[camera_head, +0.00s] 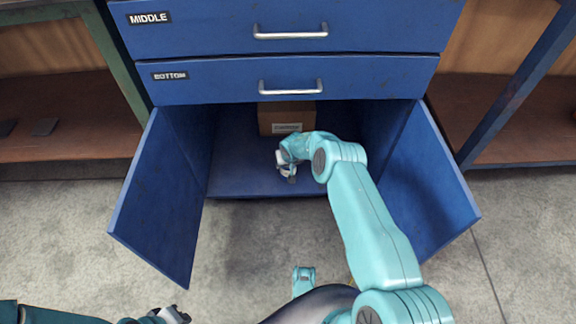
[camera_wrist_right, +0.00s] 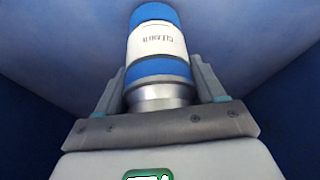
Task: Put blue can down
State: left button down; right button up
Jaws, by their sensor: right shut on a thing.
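The blue can (camera_wrist_right: 157,45) has a white label band with dark lettering and a silver lower end. In the right wrist view it stands out between the two fingers of my right gripper (camera_wrist_right: 158,88), which is shut on it. In the head view my right gripper (camera_head: 287,168) reaches into the open lower part of the blue cabinet, near the front of its floor (camera_head: 235,172). The can is hard to make out there, and I cannot tell whether it touches the floor. My left gripper (camera_head: 172,315) is only partly visible at the bottom edge; its opening is unclear.
A brown box (camera_head: 286,115) with a white label stands at the back of the compartment. The left door (camera_head: 160,200) and right door (camera_head: 425,185) stand open. The middle drawer (camera_head: 290,25) and bottom drawer (camera_head: 295,78) are shut above. The left floor area is clear.

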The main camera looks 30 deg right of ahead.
jog(key=shift+f, duration=0.9)
jog(key=shift+r, duration=0.2)
jog(key=shift+f, duration=0.2)
jog(key=o, duration=1.3)
pick_arm(q)
jog(key=shift+w+a+f, duration=0.15)
jog(key=shift+w+f, duration=0.2)
jog(key=shift+f, duration=0.25)
